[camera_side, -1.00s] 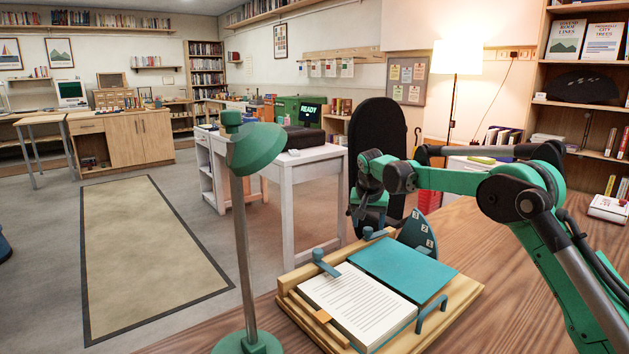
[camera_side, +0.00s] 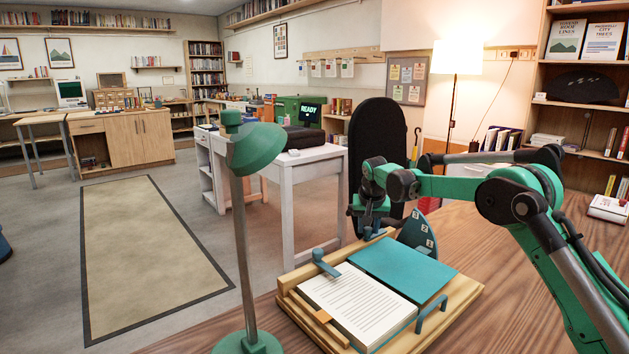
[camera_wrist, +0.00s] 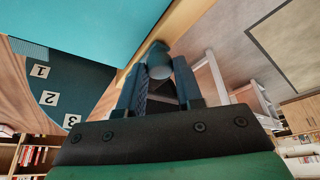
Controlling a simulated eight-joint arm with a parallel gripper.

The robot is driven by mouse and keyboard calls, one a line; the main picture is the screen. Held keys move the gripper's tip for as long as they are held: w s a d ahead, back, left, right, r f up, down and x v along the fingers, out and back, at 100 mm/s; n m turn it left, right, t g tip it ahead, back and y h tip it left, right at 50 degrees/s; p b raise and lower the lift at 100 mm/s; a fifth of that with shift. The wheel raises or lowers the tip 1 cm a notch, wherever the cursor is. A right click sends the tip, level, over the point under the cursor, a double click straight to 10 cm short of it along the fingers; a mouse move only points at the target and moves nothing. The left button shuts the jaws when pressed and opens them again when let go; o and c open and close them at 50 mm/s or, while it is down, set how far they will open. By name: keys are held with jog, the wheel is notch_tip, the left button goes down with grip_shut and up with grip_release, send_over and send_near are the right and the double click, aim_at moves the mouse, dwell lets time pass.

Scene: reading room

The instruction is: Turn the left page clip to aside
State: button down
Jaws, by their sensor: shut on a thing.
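A book stand (camera_side: 460,296) on the table holds an open book, with a printed white page (camera_side: 355,302) and a plain teal sheet (camera_side: 402,268). One teal page clip (camera_side: 326,265) has a round knob on the stand's rear rail, and its arm reaches over the white page's corner. A second clip's knob is farther back along that rail, by the teal sheet. My gripper (camera_side: 371,231) is down over this knob. In the wrist view, my gripper (camera_wrist: 160,82) is shut on the blue clip knob (camera_wrist: 158,60), with a finger on either side. Its clip arm is hidden.
A teal numbered plate (camera_side: 418,232) stands close beside my gripper, at the stand's far end. A teal handle (camera_side: 432,313) rises at the stand's right front. A green lamp (camera_side: 250,150) stands in the foreground.

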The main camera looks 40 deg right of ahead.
jog(key=c, duration=0.6)
grip_release()
jog(key=v, duration=0.5)
jog(key=shift+r, duration=0.35)
jog(key=shift+s+a, duration=0.1)
